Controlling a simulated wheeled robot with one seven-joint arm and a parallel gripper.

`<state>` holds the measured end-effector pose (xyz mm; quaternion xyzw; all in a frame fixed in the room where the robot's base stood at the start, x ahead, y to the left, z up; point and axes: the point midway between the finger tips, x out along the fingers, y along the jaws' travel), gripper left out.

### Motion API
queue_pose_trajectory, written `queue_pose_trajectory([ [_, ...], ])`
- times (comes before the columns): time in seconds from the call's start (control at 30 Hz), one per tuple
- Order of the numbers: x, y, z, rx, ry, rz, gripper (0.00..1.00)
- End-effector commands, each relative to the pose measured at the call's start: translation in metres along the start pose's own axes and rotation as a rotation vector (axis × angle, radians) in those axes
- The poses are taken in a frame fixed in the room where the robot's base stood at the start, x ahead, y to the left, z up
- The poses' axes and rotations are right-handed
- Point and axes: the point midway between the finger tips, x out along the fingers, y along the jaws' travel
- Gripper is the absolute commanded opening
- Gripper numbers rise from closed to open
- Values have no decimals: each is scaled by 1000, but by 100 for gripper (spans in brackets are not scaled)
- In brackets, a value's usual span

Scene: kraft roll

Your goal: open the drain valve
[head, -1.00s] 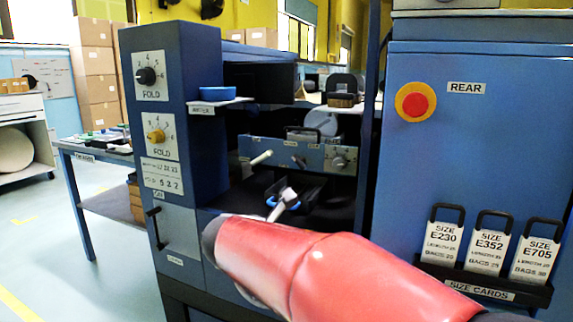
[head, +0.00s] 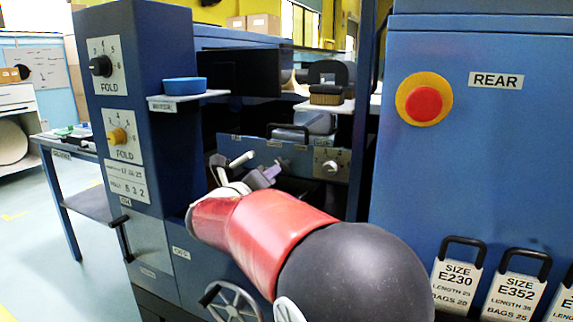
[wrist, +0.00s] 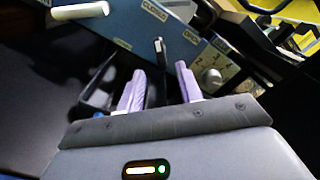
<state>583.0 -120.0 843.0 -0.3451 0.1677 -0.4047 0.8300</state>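My gripper (head: 263,176) reaches into the blue machine's bay, in front of a blue panel (head: 290,152). In the wrist view its two pale lilac fingers (wrist: 158,90) are open, apart and empty. A short dark lever with a grey end (wrist: 160,52) stands out from the panel, roughly between the fingertips in the picture; contact cannot be told. A white bar handle (wrist: 80,11) is on the panel to the left, also seen in the head view (head: 241,159).
A round knob on a number plate (head: 331,167) sits right of the gripper. A blue dish (head: 184,85) stands on a shelf at the left. A handwheel (head: 231,303) is below my arm. A red stop button (head: 424,103) is on the right cabinet.

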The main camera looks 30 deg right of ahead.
Motion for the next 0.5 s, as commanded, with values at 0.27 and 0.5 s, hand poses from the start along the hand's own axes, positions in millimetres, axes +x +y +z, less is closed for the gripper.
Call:
queue_pose_trajectory([
  [0.27,42,0,-1,0,3,-3,35],
  [0.5,70,0,-1,1,3,-1,35],
])
